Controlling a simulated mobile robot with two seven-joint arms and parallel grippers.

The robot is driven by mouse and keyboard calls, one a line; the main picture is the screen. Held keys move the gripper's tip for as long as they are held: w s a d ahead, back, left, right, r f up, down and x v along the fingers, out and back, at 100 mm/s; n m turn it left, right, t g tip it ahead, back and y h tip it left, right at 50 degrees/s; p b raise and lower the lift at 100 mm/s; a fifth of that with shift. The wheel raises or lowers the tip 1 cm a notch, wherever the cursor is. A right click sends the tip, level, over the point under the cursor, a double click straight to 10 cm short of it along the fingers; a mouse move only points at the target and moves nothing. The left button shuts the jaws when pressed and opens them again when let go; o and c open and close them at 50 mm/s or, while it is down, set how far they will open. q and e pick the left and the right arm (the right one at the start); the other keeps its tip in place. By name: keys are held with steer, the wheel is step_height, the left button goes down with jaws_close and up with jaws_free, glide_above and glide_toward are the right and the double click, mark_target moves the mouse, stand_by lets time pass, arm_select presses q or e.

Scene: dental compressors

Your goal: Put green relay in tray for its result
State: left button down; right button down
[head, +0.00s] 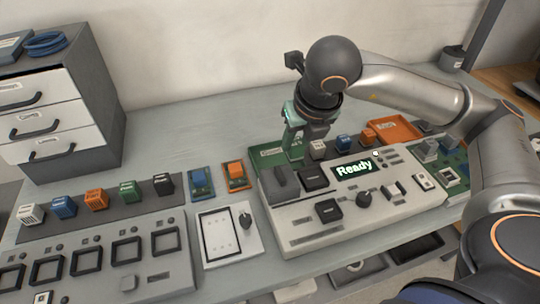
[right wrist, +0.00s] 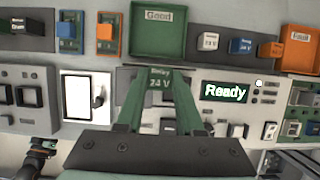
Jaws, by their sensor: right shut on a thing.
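My right gripper (head: 293,118) is shut on a green relay (head: 295,148), above the back left part of the test unit. In the right wrist view the relay's top (right wrist: 160,78) reads "Relay 24 V" between the two green fingers (right wrist: 158,90). The green tray marked "Good" (right wrist: 158,12) lies just beyond the relay; in the head view its rim (head: 262,152) shows behind the unit, partly hidden by gripper and relay. The orange tray marked "Fault" (head: 398,128) is farther right. The test unit's display (head: 354,170) reads "Ready".
A row of coloured relays (head: 97,199) stands at left behind a panel of square sockets (head: 85,258). White, blue and orange relays (head: 343,142) stand between the trays. A drawer cabinet (head: 45,120) is at back left. The table's back middle (head: 180,125) is clear.

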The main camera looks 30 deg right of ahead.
steer(key=w+f, duration=0.2)
steer(key=w+a+f, duration=0.1)
steer(key=w+f, duration=0.1)
steer(key=w+a+f, duration=0.1)
steer(key=w+f, duration=0.1)
steer(key=shift+f, duration=0.1)
steer(key=f, duration=0.2)
steer(key=f+p, duration=0.1)
steer(key=shift+w+a+f, duration=0.1)
steer(key=shift+w+f, duration=0.15)
steer(key=shift+f, duration=0.05)
arm_select(q)
steer(key=shift+s+a+r, duration=0.1)
steer(key=shift+s+a, duration=0.05)
steer(key=shift+a, duration=0.35)
arm_select(e)
steer(key=shift+f+b, duration=0.25)
steer(key=shift+b, duration=0.1)
steer(key=c, duration=0.9)
jaws_free()
steer(key=shift+r, duration=0.1)
steer(key=o, duration=0.4)
steer(key=shift+c, duration=0.2)
arm_select(q)
steer(key=shift+d+r, duration=0.1)
steer(key=shift+d, duration=0.15)
steer(key=shift+r, duration=0.15)
arm_select(e)
steer(key=shift+r, duration=0.1)
